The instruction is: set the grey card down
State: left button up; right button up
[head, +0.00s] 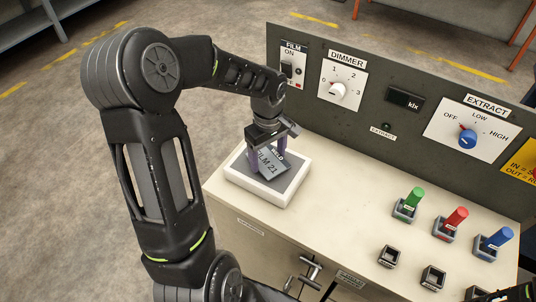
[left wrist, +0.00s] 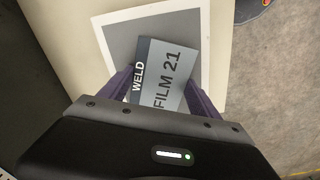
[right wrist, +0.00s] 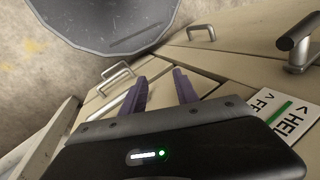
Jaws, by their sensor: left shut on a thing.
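The grey card (head: 271,164) has a dark strip reading WELD and the text FILM 21; it also shows in the left wrist view (left wrist: 172,68). My left gripper (head: 267,153) is shut on it, with a purple finger at either side. The card is over a white-framed pad with a grey middle (head: 247,187), turned relative to the frame. I cannot tell whether it touches the pad, which also shows in the left wrist view (left wrist: 113,22). My right gripper (right wrist: 160,84) has its fingers apart with nothing between them, above cabinet fronts.
A dark panel behind the bench carries a dimmer knob (head: 337,89) and a blue extract knob (head: 467,139). Green (head: 413,199), red (head: 457,219) and blue (head: 498,239) handles stand in holders at right, with empty square holders (head: 389,257) before them.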

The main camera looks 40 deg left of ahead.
aim_at(268, 159)
pick_arm(q)
jog(key=shift+f, duration=0.25)
jog(key=o, duration=1.4)
jog(key=shift+r, duration=0.15)
jog(key=shift+c, duration=0.2)
notch_tip(268, 159, up, 12)
jog(key=shift+r+b, duration=0.15)
jog(key=shift+b, duration=0.3)
